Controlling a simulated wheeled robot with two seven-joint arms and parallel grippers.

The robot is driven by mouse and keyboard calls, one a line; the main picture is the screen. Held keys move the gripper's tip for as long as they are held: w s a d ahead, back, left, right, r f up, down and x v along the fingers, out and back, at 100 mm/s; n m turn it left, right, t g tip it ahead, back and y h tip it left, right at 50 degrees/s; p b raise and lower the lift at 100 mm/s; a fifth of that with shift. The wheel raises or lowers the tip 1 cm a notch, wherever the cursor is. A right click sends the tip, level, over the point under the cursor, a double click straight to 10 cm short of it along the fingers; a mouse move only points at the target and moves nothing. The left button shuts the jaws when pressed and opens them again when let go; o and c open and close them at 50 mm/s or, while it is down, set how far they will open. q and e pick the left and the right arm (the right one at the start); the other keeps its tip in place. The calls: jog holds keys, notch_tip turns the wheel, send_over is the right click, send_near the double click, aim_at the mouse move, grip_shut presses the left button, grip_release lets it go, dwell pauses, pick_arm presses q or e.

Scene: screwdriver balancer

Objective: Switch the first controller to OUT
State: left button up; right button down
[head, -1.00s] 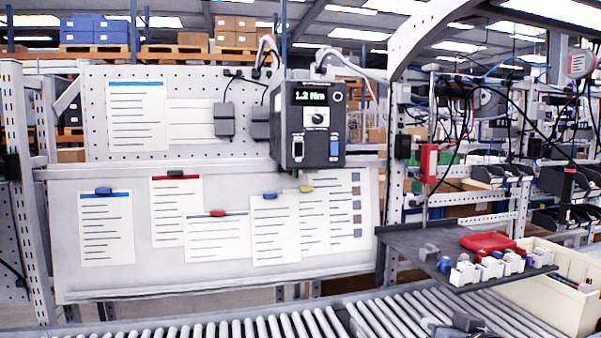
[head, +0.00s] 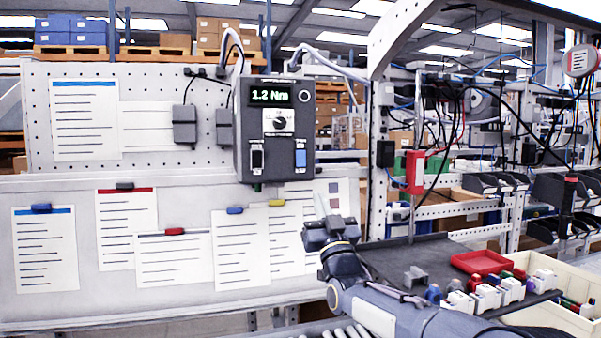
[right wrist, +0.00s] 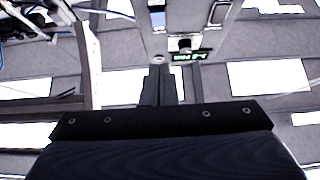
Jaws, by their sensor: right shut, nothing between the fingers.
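A dark grey controller (head: 242,140) hangs at the upper middle of the head view. Its green display (head: 270,95) reads 1.2 Nm, above a knob (head: 277,121). A black rocker switch (head: 257,158) sits at its lower left and a blue one (head: 300,158) at its lower right; their small labels are unreadable. My right gripper (head: 322,205) is shut and empty, below and right of the controller, fingers pointing up, apart from it. The right wrist view shows the fingers (right wrist: 160,82) together and the controller (right wrist: 190,22) upside down beyond them. My left gripper is out of view.
A pegboard (head: 100,170) with clipped paper sheets stands behind. A dark shelf (head: 400,258) at the right holds a red tray (head: 482,261) and small white blocks. A red box (head: 414,172) hangs beside the metal frame. Cables (head: 330,66) run above the controller.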

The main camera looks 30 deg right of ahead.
jog(key=p, duration=0.5)
send_near(301, 160)
notch_tip(301, 160, up, 4)
jog(key=w+p, duration=0.1)
jog(key=w+d+p, duration=0.1)
jog(key=w, duration=0.1)
jog(key=shift+w, duration=0.15)
jog(key=shift+w+d+f+p, duration=0.1)
jog(key=shift+w+f+p, duration=0.1)
jog(key=shift+w+p, duration=0.25)
